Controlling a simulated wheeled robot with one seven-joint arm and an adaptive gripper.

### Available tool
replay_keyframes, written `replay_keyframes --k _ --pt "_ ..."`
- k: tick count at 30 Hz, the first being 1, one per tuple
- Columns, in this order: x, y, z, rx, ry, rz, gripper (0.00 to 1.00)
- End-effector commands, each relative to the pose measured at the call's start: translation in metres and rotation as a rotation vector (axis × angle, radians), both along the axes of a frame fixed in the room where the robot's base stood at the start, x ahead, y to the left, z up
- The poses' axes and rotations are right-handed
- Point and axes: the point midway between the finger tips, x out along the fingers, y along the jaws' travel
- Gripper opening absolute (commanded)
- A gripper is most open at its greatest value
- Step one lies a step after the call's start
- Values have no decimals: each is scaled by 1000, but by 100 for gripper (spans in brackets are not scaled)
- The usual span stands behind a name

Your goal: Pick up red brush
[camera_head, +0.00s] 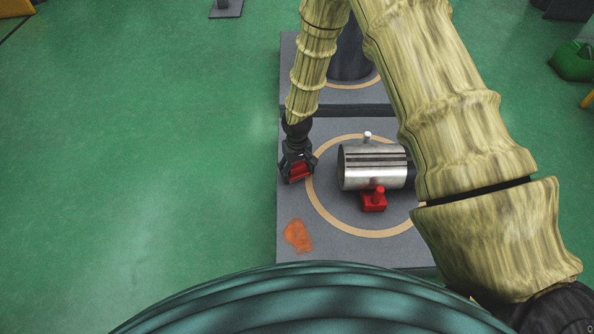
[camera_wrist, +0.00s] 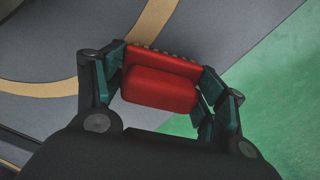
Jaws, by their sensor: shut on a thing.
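The red brush (camera_wrist: 160,87) is a block-shaped brush with a row of dark bristle tufts along one edge in the wrist view. My gripper (camera_wrist: 162,92) is shut on it, with a finger pad against each end. In the head view my gripper (camera_head: 297,170) points down at the left side of the grey platform, and the red brush (camera_head: 299,171) shows between its fingers. I cannot tell for sure how high the brush is above the platform.
A shiny metal cylinder (camera_head: 365,167) lies on the grey platform (camera_head: 345,255), right of my gripper, with a red block (camera_head: 373,201) at its front. An orange patch (camera_head: 297,236) marks the platform. Green floor (camera_head: 130,150) is clear at left. A dark cylinder (camera_head: 350,58) stands behind.

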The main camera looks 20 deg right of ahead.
Motion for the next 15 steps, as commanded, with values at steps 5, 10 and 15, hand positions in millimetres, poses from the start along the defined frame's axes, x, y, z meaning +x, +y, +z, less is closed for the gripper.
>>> replay_keyframes --k 5,10,15 --pt "0 0 4 0 0 0 40" --pt "0 0 19 0 -1 -1 40" --pt "1 0 41 0 -1 0 40"
